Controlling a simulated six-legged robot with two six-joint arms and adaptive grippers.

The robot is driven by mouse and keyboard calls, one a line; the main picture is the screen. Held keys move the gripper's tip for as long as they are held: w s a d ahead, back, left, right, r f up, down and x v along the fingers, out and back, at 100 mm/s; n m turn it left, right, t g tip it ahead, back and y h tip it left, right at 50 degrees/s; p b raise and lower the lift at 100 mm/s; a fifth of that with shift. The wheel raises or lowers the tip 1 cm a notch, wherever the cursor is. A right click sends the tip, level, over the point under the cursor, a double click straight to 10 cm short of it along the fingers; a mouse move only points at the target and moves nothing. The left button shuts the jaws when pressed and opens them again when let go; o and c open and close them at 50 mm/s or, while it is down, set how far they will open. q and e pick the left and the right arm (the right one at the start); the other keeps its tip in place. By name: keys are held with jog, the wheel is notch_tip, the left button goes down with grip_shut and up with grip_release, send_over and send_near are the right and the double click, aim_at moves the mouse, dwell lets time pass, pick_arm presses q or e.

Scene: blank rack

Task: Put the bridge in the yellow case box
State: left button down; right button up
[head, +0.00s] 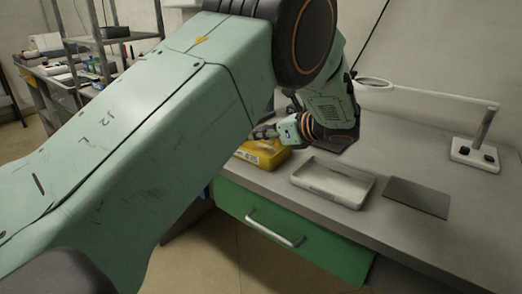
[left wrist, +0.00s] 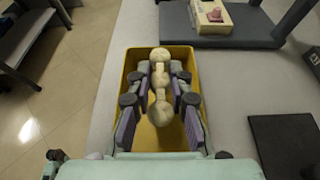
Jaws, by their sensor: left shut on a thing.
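The yellow case box (head: 268,157) stands on the grey bench, partly hidden behind my left arm in the head view. It shows open from above in the left wrist view (left wrist: 131,66). My left gripper (head: 264,131) is at the box, and in the left wrist view its fingers (left wrist: 160,82) lie over the box opening. They are shut on the bridge (left wrist: 160,56), a pale cream piece with rounded lobes in a row. The bridge is above or within the box opening; I cannot tell whether it touches the floor. My right gripper is not in view.
A white tray (head: 333,184) and a dark flat plate (head: 417,197) lie to the right of the box. A magnifier lamp (head: 474,152) stands behind. A pale block with a pink piece (left wrist: 213,16) sits beyond the box. A green drawer (head: 285,232) is below.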

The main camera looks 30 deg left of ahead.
pick_arm(q)
notch_tip(320, 180, down, 4)
jog(key=shift+r+b, duration=0.1)
jog(key=shift+b, duration=0.55)
jog(key=shift+r, duration=0.1)
jog(key=shift+s, duration=0.1)
jog(key=c, duration=1.2)
grip_release()
jog(key=shift+f, duration=0.2)
jog(key=shift+r, duration=0.25)
jog(key=p+v, duration=0.2)
jog(key=v, duration=0.4)
jog(key=shift+d+r, duration=0.15)
jog(key=shift+d, duration=0.05)
jog(key=shift+d+p, duration=0.4)
jog(key=shift+d, duration=0.15)
